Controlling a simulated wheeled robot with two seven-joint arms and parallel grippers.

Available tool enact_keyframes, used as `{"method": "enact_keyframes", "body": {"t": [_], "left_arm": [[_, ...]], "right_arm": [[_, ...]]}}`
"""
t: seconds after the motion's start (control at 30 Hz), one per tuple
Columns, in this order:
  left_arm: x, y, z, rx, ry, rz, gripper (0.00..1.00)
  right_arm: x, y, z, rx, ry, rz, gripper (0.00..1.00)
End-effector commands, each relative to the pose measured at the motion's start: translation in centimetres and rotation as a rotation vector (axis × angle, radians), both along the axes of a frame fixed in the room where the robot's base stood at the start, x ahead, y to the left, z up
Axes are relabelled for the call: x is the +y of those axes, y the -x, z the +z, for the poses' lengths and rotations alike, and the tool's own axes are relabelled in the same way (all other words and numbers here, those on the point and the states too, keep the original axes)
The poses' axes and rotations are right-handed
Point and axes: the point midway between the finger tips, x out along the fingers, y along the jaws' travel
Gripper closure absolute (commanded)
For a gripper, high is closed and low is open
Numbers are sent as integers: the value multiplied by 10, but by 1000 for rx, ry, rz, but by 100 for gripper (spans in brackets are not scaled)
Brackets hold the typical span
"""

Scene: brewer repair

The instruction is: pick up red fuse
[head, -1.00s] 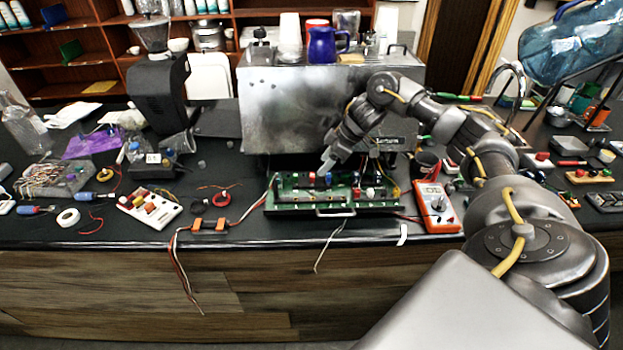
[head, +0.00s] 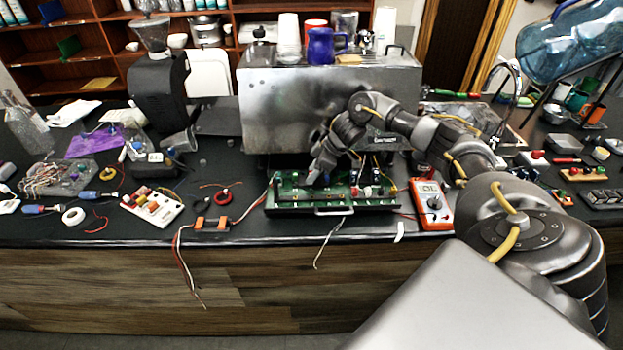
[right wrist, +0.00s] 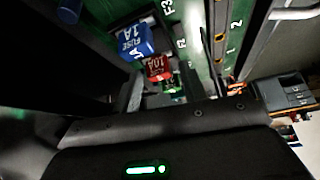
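The red fuse (right wrist: 158,67), marked 10A, sits on the green fuse board in the right wrist view. A blue fuse (right wrist: 134,40), marked 1A, stands right beside it. My right gripper (head: 313,178) is low over the left part of the board (head: 285,210) and hides the red fuse in the head view. Its dark fingers look apart in the right wrist view, with the red fuse near the gap between them. Contact with the fuse cannot be made out. My left gripper is not in view.
The metal brewer (head: 285,105) stands close behind the board. An orange multimeter (head: 431,203) lies to its right. A white block with coloured fuses (head: 152,207) and orange wire connectors (head: 212,224) lie to its left. The board has a front handle (head: 334,211).

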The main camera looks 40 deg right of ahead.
Motion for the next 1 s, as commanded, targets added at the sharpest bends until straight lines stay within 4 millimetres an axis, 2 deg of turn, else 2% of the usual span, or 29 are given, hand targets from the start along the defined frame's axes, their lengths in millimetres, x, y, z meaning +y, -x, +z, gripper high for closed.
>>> {"method": "enact_keyframes", "body": {"t": [0.03,0.27,0.67,0.87,1.0], "left_arm": [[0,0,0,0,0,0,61],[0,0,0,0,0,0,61],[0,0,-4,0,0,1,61],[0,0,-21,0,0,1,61],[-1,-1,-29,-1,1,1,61]], "right_arm": [[0,0,0,0,0,0,64],[0,0,0,0,0,0,94],[0,-1,4,-3,-1,-1,96],[-1,-2,24,-7,-1,0,96],[5,17,50,-7,3,4,96]]}}
